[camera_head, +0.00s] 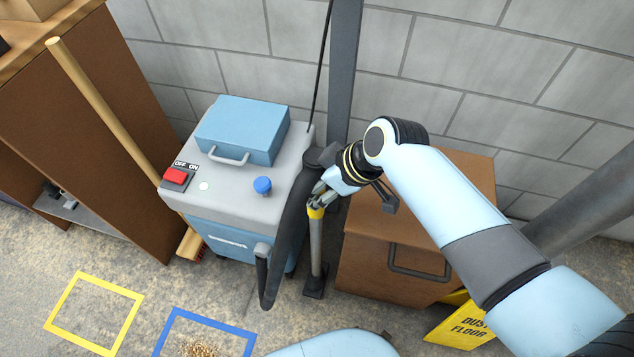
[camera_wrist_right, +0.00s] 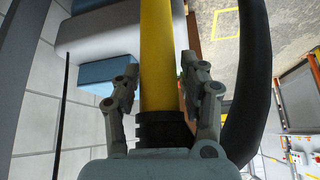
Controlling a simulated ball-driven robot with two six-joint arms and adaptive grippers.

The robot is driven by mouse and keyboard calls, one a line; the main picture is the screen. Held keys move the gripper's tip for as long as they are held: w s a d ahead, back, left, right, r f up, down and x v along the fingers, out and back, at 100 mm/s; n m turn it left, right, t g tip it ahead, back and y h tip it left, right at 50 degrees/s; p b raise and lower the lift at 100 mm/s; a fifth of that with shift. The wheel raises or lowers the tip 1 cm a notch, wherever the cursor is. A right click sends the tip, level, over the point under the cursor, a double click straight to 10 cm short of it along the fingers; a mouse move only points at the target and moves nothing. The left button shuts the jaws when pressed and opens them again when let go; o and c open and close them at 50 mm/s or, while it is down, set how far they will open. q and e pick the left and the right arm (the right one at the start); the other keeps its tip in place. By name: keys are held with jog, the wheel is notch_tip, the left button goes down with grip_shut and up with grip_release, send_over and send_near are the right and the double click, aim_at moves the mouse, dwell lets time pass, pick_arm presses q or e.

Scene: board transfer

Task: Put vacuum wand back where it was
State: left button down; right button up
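The vacuum wand (camera_head: 316,247) is a grey metal tube with a yellow band and a dark foot at its floor end. It stands nearly upright in front of the dark post, right of the vacuum machine. My right gripper (camera_head: 319,198) is at the yellow band. In the right wrist view the yellow part of the wand (camera_wrist_right: 158,60), with a black collar, lies between the fingers of my right gripper (camera_wrist_right: 162,85), which close in on both sides of it. A thick black hose (camera_head: 289,225) hangs just left of the wand. My left gripper is not in view.
The grey and blue vacuum machine (camera_head: 226,205) has a red switch and a blue knob. A brown box (camera_head: 400,262) and a yellow floor sign (camera_head: 458,325) are at right. A broom (camera_head: 105,112) leans at left. Yellow (camera_head: 130,325) and blue (camera_head: 240,331) squares mark the floor.

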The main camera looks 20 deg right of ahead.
jog(key=shift+o, duration=1.2)
jog(key=p+v, duration=0.2)
jog(key=v, duration=1)
jog(key=shift+p, duration=0.35)
jog(key=shift+r, duration=0.15)
